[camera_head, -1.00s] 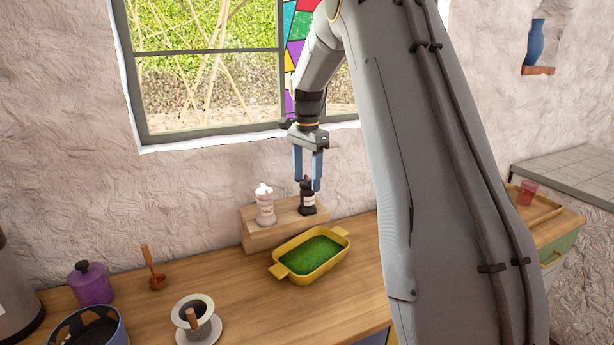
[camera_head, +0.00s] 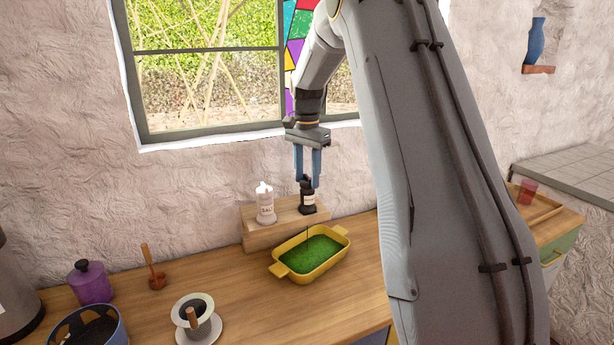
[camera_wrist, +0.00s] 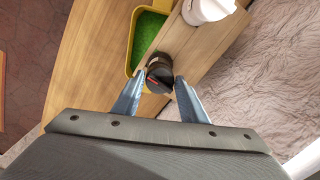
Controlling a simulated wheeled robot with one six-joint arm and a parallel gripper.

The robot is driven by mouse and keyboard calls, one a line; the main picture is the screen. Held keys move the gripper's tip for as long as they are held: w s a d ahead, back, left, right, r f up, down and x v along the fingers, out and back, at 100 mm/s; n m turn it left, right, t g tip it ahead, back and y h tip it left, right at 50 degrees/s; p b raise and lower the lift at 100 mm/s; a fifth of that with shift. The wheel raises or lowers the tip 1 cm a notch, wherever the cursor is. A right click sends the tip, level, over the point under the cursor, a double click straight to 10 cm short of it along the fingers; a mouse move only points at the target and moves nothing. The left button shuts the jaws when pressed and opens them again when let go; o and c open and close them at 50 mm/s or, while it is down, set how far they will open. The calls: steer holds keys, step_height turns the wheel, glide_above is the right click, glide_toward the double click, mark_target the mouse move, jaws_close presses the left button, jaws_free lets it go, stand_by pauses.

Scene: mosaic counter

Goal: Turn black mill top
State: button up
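The black mill (camera_head: 308,203) stands upright on the wooden riser (camera_head: 256,236), to the right of the white mill (camera_head: 265,205). My gripper (camera_head: 308,182) points down over it, with one blue finger on each side of its top. In the wrist view the round black mill top (camera_wrist: 160,74) sits between the fingertips of my gripper (camera_wrist: 161,78), which appear to touch it on both sides. A thin dark streak (camera_head: 307,234) shows below the black mill, above the dish.
A yellow dish (camera_head: 283,271) with green contents stands in front of the riser. The wall and window are close behind.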

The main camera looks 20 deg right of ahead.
mark_target(307, 177)
steer(key=shift+o, duration=1.4)
steer(key=shift+r+b, duration=1.45)
steer(key=shift+r, duration=2.45)
steer(key=s+a+f+n+b, duration=0.1)
steer(key=s+a+f+n, duration=0.3)
steer(key=s+f, duration=0.3)
steer(key=s+a+f+n+t+b, duration=0.1)
steer(key=s+a+f+n, duration=0.3)
steer(key=s+f, duration=0.4)
steer(key=s+a+f+n+b, duration=0.1)
steer(key=s+a+f+n, duration=0.3)
steer(key=s, duration=0.9)
step_height(307, 177, down, 4)
steer(key=shift+s+a+f+n+b, duration=0.1)
steer(key=shift+s+a+n+b, duration=0.3)
steer(key=shift+a, duration=0.7)
